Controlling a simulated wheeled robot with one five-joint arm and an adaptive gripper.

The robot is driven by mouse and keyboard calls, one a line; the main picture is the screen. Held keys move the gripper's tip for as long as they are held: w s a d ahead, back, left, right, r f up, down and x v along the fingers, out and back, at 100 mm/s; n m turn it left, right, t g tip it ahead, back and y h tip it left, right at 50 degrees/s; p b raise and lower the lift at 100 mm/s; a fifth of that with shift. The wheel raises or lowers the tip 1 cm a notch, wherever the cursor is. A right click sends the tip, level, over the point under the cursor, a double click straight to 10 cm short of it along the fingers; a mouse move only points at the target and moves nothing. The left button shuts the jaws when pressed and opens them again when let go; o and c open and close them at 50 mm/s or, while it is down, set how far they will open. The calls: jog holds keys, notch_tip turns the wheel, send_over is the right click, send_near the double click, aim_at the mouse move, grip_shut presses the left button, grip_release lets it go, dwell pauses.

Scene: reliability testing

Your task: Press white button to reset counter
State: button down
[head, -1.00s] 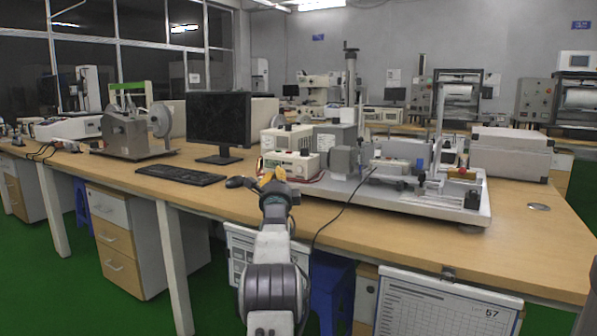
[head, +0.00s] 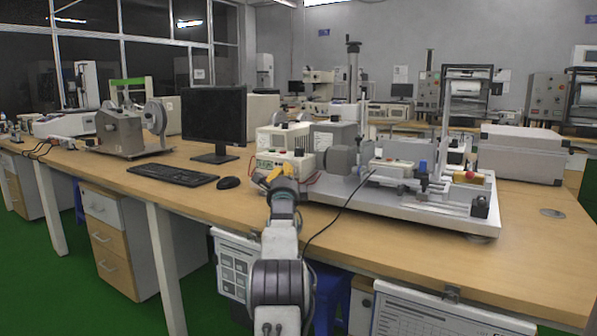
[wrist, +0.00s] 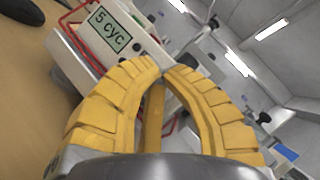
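The fingers hide part of the box; contact cannot be told.
A monitor (head: 213,117), keyboard (head: 172,174) and mouse (head: 229,183) are to the left on the workbench (head: 420,252). A test rig (head: 420,190) with a metal base is at the right. A black cable (head: 335,215) hangs over the front edge near my arm.

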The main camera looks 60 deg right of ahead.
jog(key=shift+d+p, duration=0.6)
jog(key=shift+d, duration=0.35)
dwell(2.3)
jog(key=shift+a, duration=0.2)
jog(key=shift+a+b, duration=0.6)
jog(key=shift+a, duration=0.05)
dwell(0.8)
